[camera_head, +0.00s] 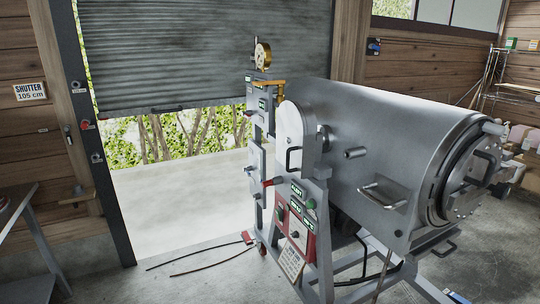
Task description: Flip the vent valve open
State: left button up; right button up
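A large grey metal drum machine (375,125) stands on a frame right of centre. At its left end is a narrow grey column with a round brass gauge (262,55) on top and a brass pipe (268,83) below it. I cannot tell which of these is the vent valve, as the labels are too small to read. Neither of my grippers is in view.
A red control box (297,232) with green displays is on the machine's front. A part-raised shutter (200,50) hangs behind, over an opening. Dark cables (205,258) lie on the concrete floor. A bench (18,215) stands at the left. The floor in front is mostly clear.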

aim_at(248, 116)
jog(key=i+j, duration=0.2)
jog(key=j, duration=0.2)
jog(key=i+j, duration=0.15)
jog(key=j, duration=0.25)
jog(key=i+j+z, duration=0.1)
jog(key=j, duration=0.25)
jog(key=i+j, duration=0.25)
jog(key=i, duration=0.25)
jog(key=i+j+u, duration=0.1)
jog(key=i, duration=0.4)
jog(key=i+j, duration=0.3)
jog(key=i, duration=0.2)
jog(key=i+j+u, duration=0.1)
jog(key=i, duration=0.4)
jog(key=i+j, duration=0.25)
jog(key=i, duration=0.3)
jog(key=u, duration=0.05)
